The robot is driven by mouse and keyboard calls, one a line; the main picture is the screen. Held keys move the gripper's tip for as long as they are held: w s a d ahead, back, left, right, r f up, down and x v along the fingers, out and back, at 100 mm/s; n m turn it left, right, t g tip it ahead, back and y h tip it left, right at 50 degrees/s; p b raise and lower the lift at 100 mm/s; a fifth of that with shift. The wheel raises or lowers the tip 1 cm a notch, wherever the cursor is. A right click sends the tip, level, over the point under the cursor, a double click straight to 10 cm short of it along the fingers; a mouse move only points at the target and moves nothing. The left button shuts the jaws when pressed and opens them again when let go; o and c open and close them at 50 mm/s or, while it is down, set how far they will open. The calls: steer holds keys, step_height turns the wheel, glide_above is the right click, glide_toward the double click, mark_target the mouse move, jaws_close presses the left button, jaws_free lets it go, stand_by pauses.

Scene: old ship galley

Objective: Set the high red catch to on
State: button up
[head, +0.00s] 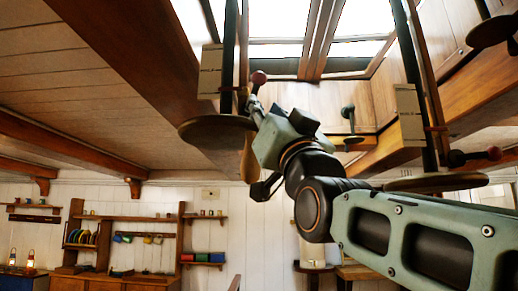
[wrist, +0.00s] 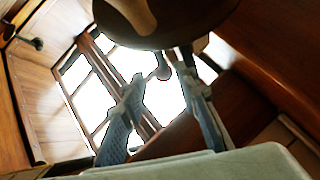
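A dark red ball knob (head: 258,78) on a short lever stands by a dark upright bar above a round brown disc (head: 215,131), high under the skylight. My gripper (head: 254,107) is raised just below the knob. In the wrist view my gripper (wrist: 161,70) is open, with its two fingers apart. The red knob (wrist: 163,73) shows between the fingertips; I cannot tell whether either finger touches it. The disc's underside (wrist: 185,20) fills the top of that view. The lever's base is mostly hidden.
A second dark red knob (head: 493,154) on a sideways lever sits at right above another disc (head: 437,182). A dark green handle (head: 348,113) hangs behind. Wooden beams and the skylight frame (head: 320,40) are close around my arm. Shelves (head: 125,218) stand far left.

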mark_target(256, 92)
steer(key=p+x, duration=0.4)
steer(key=x, duration=0.4)
steer(key=shift+a+r+p, duration=0.1)
steer(key=shift+r+p, duration=0.25)
steer(key=shift+r, duration=0.05)
steer(key=shift+w+a+r, duration=0.15)
steer(key=shift+w+r, duration=0.25)
steer(key=shift+w, duration=0.15)
jaws_close()
